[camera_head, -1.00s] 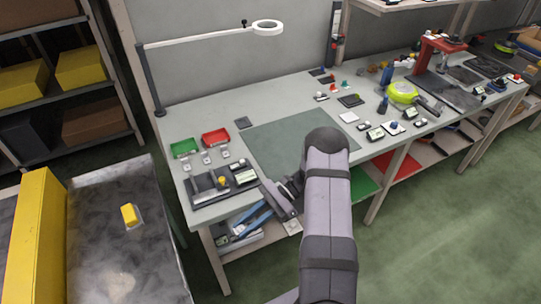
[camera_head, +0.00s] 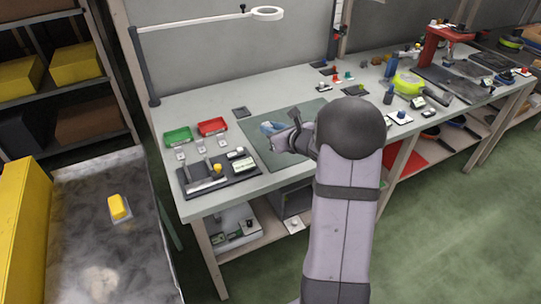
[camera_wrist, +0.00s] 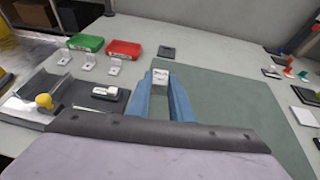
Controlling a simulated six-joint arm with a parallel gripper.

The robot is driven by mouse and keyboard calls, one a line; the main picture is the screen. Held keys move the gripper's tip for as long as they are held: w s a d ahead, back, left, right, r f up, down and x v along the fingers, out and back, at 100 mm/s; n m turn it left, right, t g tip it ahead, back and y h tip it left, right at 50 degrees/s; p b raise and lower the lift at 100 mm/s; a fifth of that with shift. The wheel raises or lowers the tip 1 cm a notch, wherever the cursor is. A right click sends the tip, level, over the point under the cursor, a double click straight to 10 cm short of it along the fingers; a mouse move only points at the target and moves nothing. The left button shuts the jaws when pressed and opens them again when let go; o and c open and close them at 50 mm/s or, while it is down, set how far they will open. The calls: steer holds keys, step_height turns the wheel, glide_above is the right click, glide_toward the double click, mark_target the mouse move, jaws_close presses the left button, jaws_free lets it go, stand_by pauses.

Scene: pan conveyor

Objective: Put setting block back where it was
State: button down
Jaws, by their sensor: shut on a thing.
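The setting block appears to be the small pale block (camera_wrist: 160,77) between the tips of my gripper's blue fingers in the wrist view. My gripper (camera_wrist: 160,88) is shut on it. In the head view my gripper (camera_head: 268,127) is over the left part of the green mat, and the block cannot be made out there. From these views I cannot tell how high the block is above the mat.
The green mat (camera_wrist: 230,95) is mostly bare. A dark square pad (camera_wrist: 167,51) lies beyond it. A red tray (camera_wrist: 124,49), a green tray (camera_wrist: 84,42) and small pale blocks (camera_wrist: 114,66) are to the left. A dark tray (camera_head: 215,187) with tools lies front left.

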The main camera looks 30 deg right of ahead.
steer(key=shift+m+h, duration=0.5)
steer(key=shift+h, duration=0.1)
steer(key=shift+w+d+f+b, duration=0.2)
steer(key=shift+w+d+f, duration=0.15)
steer(key=shift+f, duration=0.95)
steer(key=shift+w+d+f+b, duration=0.2)
steer(key=shift+w+d+f, duration=0.15)
steer(key=shift+f, duration=0.95)
steer(key=shift+w+d+f+b, duration=0.25)
steer(key=shift+w+f, duration=0.15)
steer(key=shift+f, duration=0.9)
steer(key=shift+f, duration=0.15)
steer(key=c, duration=1.6)
jaws_free()
steer(key=shift+r, duration=0.2)
steer(key=shift+s, duration=0.35)
steer(key=b+v, duration=0.1)
steer(key=v, duration=1)
steer(key=shift+s+r, duration=0.15)
